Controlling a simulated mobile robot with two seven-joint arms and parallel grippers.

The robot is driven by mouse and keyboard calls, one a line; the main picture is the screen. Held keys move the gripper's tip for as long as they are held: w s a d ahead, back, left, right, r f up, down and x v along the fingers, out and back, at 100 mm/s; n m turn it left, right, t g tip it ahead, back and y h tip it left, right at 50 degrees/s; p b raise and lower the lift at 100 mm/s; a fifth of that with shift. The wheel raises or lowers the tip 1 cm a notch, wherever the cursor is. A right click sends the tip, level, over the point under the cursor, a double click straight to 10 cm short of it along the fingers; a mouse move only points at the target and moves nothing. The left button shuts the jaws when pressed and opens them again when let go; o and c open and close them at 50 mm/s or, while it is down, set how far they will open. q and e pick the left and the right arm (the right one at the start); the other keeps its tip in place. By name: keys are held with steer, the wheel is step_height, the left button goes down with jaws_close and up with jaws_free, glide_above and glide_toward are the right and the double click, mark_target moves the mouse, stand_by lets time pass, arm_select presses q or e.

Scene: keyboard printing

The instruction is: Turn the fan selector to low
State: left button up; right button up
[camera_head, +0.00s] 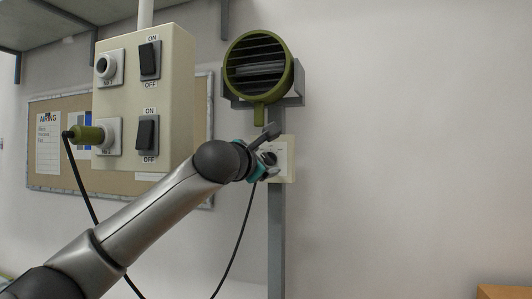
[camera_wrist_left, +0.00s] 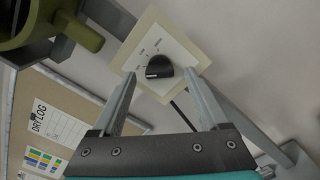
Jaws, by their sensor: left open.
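The fan selector is a black knob (camera_wrist_left: 159,67) on a cream plate (camera_wrist_left: 190,55) with small printed marks around the knob, too small to read. In the head view the plate (camera_head: 288,160) is on the grey post, and my gripper hides most of it. My left gripper (camera_head: 268,150) is in front of the plate. In the left wrist view its two fingers (camera_wrist_left: 163,85) are open and apart, with the knob between and just beyond the tips. Contact with the knob cannot be told. The green round fan (camera_head: 258,68) is mounted above the plate. My right gripper is not in view.
A cream switch box (camera_head: 175,95) with two black rocker switches and two sockets hangs at the left. A green plug (camera_head: 88,135) with a black cable sits in the lower socket. A corkboard (camera_head: 50,175) is behind. The wall at right is clear.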

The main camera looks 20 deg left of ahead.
arm_select(q)
steer(key=shift+w+p, duration=0.35)
steer(key=shift+w, duration=0.7)
jaws_close()
